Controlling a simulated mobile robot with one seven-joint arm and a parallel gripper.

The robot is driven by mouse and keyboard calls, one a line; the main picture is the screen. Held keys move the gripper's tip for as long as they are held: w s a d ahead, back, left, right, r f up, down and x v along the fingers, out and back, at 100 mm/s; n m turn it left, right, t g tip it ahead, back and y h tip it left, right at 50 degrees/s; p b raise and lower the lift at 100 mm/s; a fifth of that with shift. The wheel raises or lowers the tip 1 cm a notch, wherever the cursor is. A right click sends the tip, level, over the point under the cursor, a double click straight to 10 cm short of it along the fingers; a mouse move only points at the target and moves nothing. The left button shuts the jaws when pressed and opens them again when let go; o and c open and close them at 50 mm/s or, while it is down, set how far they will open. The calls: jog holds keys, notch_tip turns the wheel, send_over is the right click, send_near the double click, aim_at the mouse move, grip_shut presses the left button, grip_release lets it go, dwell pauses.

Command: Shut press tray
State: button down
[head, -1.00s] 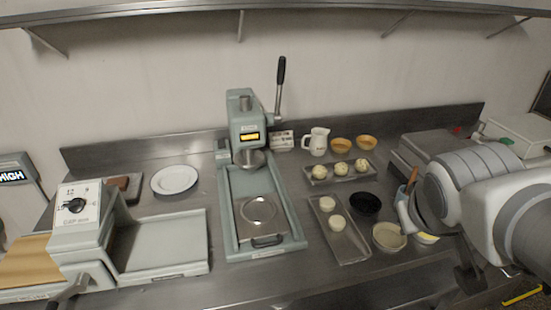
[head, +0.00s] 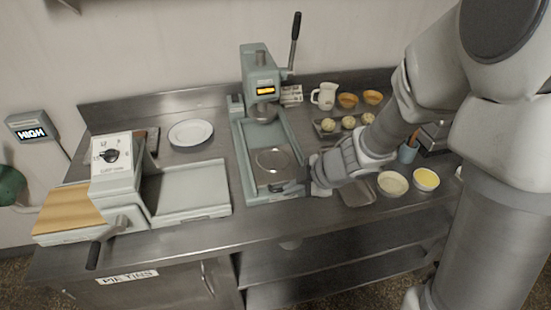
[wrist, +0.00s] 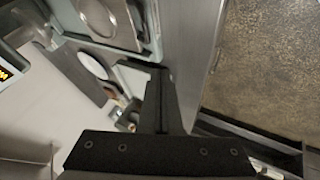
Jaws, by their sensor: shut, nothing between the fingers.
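The press (head: 261,75) is a pale green machine with a raised lever, standing at the back of the steel counter. Its tray (head: 271,158), a metal plate with a round recess, lies at the front end of the green press bed (head: 243,150), clear of the press head. My gripper (head: 290,188) is shut and empty at the tray's front right corner, partly covering the tray handle. In the wrist view the tray (wrist: 122,36) and its handle (wrist: 143,22) show at the top, beyond my shut fingers (wrist: 158,85). Contact with the handle cannot be told.
Right of the press are a white jug (head: 325,96), dough balls (head: 348,122), and bowls (head: 392,183). The counter's front edge is close below my gripper.

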jog(key=b+x, duration=0.5)
jog(key=x, duration=0.5)
jog(key=shift+d+f, duration=0.1)
jog(key=shift+d, duration=0.05)
jog(key=w, duration=0.2)
jog(key=w+a+p, duration=0.1)
jog(key=shift+r, duration=0.25)
jog(key=shift+w+a, duration=0.1)
jog(key=shift+w, duration=0.4)
